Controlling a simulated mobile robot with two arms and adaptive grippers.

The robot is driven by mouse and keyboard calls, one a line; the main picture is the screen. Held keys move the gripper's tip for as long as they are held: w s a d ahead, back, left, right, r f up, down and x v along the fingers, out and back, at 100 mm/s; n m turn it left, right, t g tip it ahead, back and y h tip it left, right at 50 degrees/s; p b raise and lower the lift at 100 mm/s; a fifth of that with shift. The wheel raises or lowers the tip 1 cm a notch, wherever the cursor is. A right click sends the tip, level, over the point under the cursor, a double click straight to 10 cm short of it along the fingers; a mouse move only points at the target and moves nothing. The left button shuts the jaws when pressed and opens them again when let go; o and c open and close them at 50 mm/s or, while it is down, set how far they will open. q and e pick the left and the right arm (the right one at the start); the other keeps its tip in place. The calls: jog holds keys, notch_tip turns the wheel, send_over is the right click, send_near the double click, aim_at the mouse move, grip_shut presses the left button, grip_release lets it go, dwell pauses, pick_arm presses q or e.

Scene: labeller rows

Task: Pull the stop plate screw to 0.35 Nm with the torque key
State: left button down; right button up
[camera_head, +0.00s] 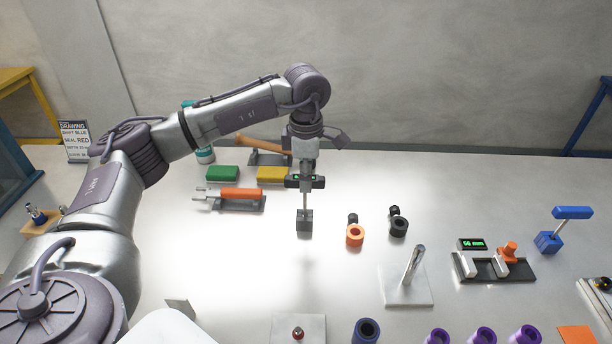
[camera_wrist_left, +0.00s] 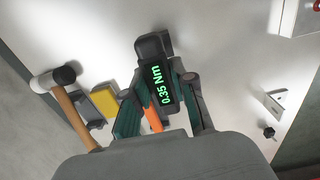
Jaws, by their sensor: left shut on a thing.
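The torque key (camera_head: 305,181) is upright in my left gripper (camera_head: 305,160), which is shut on its head. In the left wrist view, the key's display (camera_wrist_left: 160,85) between my fingers reads 0.35 Nm in green. Its thin shaft runs down to a dark grey block (camera_head: 304,221); the tip is hidden there, and I cannot tell whether the block rests on the table. A pale plate (camera_head: 313,322) with a red-and-metal piece (camera_head: 298,333) on it lies at the front; I cannot tell if this is the stop plate screw. My right gripper is not in view.
A plate with a slanted rod (camera_head: 411,265), a gauge (camera_head: 472,244) and a blue T-handle tool (camera_head: 572,212) stand farther right. An orange-handled tool (camera_head: 240,194) lies left. Purple cups (camera_head: 482,335) line the front.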

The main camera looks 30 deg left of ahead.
pick_arm(q)
jog(key=shift+f+b, duration=0.6)
jog(key=shift+f, duration=0.3)
jog(key=c, duration=0.9)
grip_release()
jog(key=shift+r, duration=0.1)
notch_tip(320, 180, up, 12)
jog(key=shift+f, duration=0.1)
